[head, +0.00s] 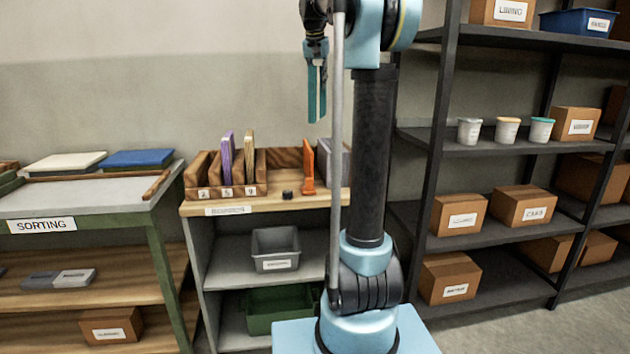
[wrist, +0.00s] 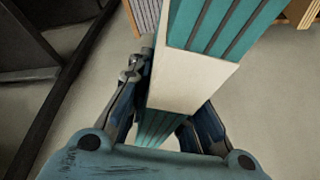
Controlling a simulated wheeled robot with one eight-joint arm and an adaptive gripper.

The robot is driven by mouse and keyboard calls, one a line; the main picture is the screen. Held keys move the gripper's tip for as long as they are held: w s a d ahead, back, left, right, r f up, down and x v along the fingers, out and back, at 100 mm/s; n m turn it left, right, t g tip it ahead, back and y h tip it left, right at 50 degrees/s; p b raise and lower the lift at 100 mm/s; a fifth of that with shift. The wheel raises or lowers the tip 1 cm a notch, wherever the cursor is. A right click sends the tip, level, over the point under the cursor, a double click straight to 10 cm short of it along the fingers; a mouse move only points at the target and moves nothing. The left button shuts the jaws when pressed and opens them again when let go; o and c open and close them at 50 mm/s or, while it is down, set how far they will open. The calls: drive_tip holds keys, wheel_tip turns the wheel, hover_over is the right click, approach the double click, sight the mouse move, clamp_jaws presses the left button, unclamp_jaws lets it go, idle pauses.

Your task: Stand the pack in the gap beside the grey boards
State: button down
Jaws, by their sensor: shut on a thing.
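The pack, teal and ribbed with a cream edge, hangs upright in my gripper (head: 316,62) in the head view. It is the teal strip (head: 317,95), high above the wooden-topped unit. My gripper is shut on it. In the wrist view the pack (wrist: 188,82) reaches up out of frame between the fingers. The grey boards (head: 340,165) stand at the right of the unit's top, partly hidden by my arm. Ribbed grey edges, likely these boards, show at the top of the wrist view (wrist: 146,14). An orange upright piece (head: 308,168) stands left of the boards. The gap is not clearly visible.
A wooden rack (head: 225,190) with numbered slots holds a purple and a tan board on the unit's left. A small black object (head: 287,194) lies between rack and orange piece. A dark shelf unit (head: 500,145) with boxes and cups stands right; a sorting table (head: 90,200) stands left.

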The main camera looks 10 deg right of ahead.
sight(316, 77)
drive_tip(key=shift+f, duration=5)
drive_tip(key=c, duration=1.4)
unclamp_jaws()
drive_tip(key=shift+f, duration=0.15)
drive_tip(key=shift+c, duration=0.2)
drive_tip(key=v, duration=1.2)
drive_tip(key=shift+s+a, duration=0.1)
drive_tip(key=shift+a, duration=0.05)
